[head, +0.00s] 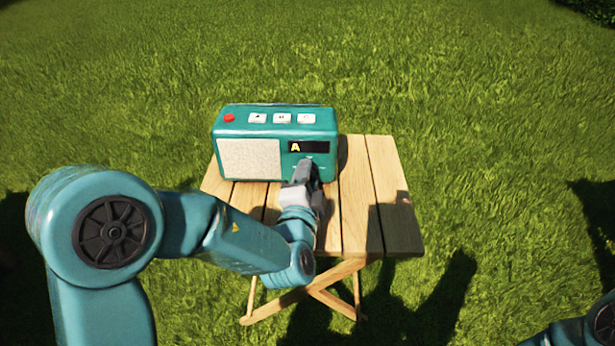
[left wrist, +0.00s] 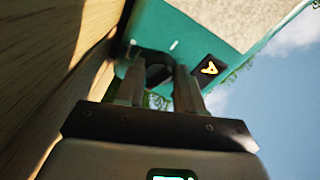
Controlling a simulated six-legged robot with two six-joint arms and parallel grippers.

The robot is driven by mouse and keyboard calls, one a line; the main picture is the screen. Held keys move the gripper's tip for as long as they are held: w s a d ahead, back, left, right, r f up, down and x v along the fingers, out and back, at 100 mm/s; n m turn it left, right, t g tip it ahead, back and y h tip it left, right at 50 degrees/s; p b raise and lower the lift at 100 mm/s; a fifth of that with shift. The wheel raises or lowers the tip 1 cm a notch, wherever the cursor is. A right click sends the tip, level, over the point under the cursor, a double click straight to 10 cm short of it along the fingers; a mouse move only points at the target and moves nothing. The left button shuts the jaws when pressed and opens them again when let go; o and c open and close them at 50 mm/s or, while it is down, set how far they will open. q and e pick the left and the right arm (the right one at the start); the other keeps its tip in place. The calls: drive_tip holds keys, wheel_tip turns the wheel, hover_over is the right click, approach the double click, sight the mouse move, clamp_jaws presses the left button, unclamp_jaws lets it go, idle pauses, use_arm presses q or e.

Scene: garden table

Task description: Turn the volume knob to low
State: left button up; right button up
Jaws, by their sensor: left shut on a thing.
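A teal radio (head: 228,130) stands upright on the slatted wooden table, with a pale speaker grille and a dark display showing a yellow "A". It also shows tilted in the left wrist view (left wrist: 190,32). The dark round volume knob (left wrist: 158,72) is on its front face, beside the display. My left gripper (head: 306,170) reaches the lower right of the radio's front and covers the knob in the head view. In the left wrist view its two fingers are on either side of the knob, shut on it. White marks show on the face near the knob.
The radio's top has a red button (head: 229,118) and several white buttons. The wooden table (head: 383,170) is bare on the right. Grass surrounds it. Part of my right arm shows at the lower right corner; its gripper is out of view.

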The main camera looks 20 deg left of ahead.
idle(0.5)
use_arm(q)
drive_tip(key=o, duration=0.8)
drive_tip(key=shift+a, duration=0.1)
